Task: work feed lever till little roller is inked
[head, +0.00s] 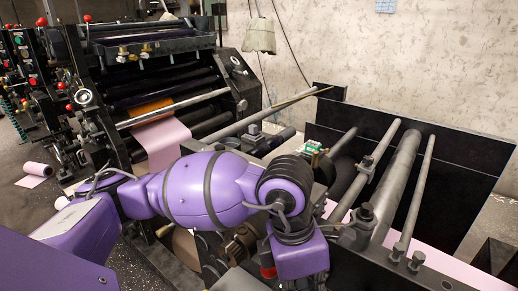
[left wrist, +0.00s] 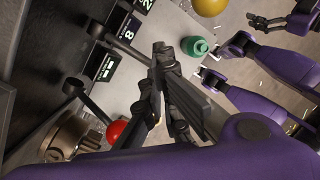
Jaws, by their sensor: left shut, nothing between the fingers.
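My left arm crosses the middle of the head view, and its gripper is hidden there behind the arm and machine. In the left wrist view my left gripper (left wrist: 160,50) is shut and empty. A lever with a red ball (left wrist: 117,130) is below left of the fingers, apart from them. A green knob (left wrist: 195,46) is to their upper right, and a yellow ball (left wrist: 210,7) is at the top edge. I cannot tell which is the feed lever. In the head view dark rollers (head: 172,87) lie in the press; I cannot tell which is the little roller or whether it is inked.
Black labelled panels with white digits (left wrist: 128,32) are beside the levers. Pink paper (head: 163,142) runs from the press. Long grey bars (head: 398,190) cross the right side. A loose pink roll (head: 38,169) lies on the floor at left. Purple and black limbs show at the wrist view's right.

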